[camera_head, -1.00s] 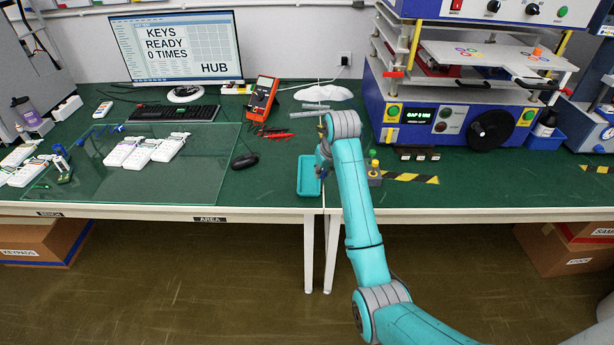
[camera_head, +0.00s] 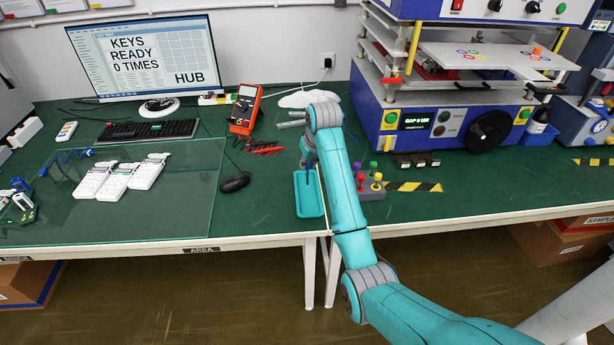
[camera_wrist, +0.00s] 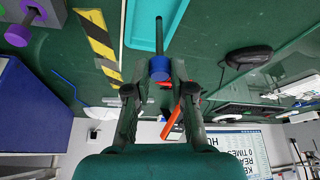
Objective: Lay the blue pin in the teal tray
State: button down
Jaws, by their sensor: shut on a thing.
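The teal tray (camera_head: 298,208) lies on the green bench left of my arm; its edge also shows at the top of the wrist view (camera_wrist: 136,42). My gripper (camera_wrist: 159,84) is shut on the blue pin (camera_wrist: 159,69), which has a blue head and a dark shaft reaching toward the tray. In the head view my gripper (camera_head: 308,163) is at the tray's far end, partly hidden by my arm. Whether the pin touches the tray, I cannot tell.
A grey block (camera_head: 372,194) with several coloured pins stands right of my arm, beside a yellow-black strip (camera_head: 415,186). A press machine (camera_head: 445,115) stands behind it. A multimeter (camera_head: 244,108), red leads and a mouse (camera_head: 235,182) lie left of the tray.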

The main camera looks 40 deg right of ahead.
jog(key=shift+f, duration=2.4)
jog(key=c, duration=1)
grip_release()
jog(key=shift+f, duration=0.1)
jog(key=v, duration=1.2)
